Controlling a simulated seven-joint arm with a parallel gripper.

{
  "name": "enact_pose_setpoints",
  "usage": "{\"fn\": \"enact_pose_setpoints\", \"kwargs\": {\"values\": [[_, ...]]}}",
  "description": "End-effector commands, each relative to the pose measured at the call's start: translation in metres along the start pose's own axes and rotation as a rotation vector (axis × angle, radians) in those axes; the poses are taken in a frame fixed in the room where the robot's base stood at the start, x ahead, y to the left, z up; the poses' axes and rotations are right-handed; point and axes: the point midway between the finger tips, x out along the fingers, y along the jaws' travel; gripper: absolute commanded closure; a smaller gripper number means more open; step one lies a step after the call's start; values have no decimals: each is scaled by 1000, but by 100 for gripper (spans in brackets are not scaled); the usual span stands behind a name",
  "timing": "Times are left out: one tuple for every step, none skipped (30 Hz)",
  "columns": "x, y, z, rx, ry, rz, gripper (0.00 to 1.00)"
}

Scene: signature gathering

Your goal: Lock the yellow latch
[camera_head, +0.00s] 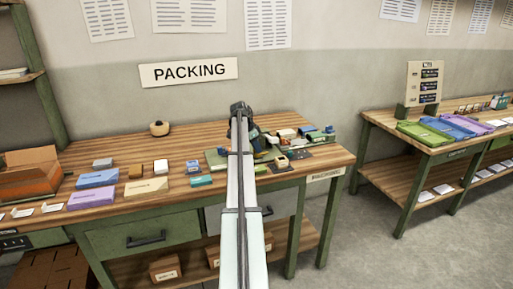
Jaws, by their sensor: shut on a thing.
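My gripper (262,150) is at the end of my arm over the right half of the packing bench (329,154). Its dark body hides most of its fingertips. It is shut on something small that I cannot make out. A small cream-yellow piece (281,161) is just right of and below the gripper, near the bench's front edge. It may be the yellow latch, but it is too small to tell, and I cannot tell whether the gripper touches it. A green board or case (215,160) lies partly behind my arm.
Several small boxes lie on the left of the bench, including a blue one (97,178) and a cream one (146,188). A wooden pot (159,128) stands at the back. Blue and green items (318,137) crowd the right. A second bench (380,120) stands across a floor gap.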

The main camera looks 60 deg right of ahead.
Motion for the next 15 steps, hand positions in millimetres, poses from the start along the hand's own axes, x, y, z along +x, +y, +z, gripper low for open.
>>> {"fn": "enact_pose_setpoints", "kwargs": {"values": [[0, -1, 0, 15, -1, 6, 100], [0, -1, 0, 25, -1, 10, 100], [0, -1, 0, 36, -1, 15, 100], [0, -1, 0, 42, -1, 18, 100], [0, -1, 0, 49, -1, 21, 100], [0, -1, 0, 56, -1, 24, 100], [0, -1, 0, 61, -1, 26, 100], [0, -1, 0, 64, -1, 27, 100], [0, -1, 0, 67, -2, 28, 100], [0, -1, 0, 70, -2, 29, 100], [0, -1, 0, 71, -2, 30, 100], [0, -1, 1, 73, -2, 30, 100], [0, 0, 1, 73, -2, 30, 100], [0, 0, 1, 74, -2, 31, 100], [0, 0, 1, 74, -2, 31, 100]]}}
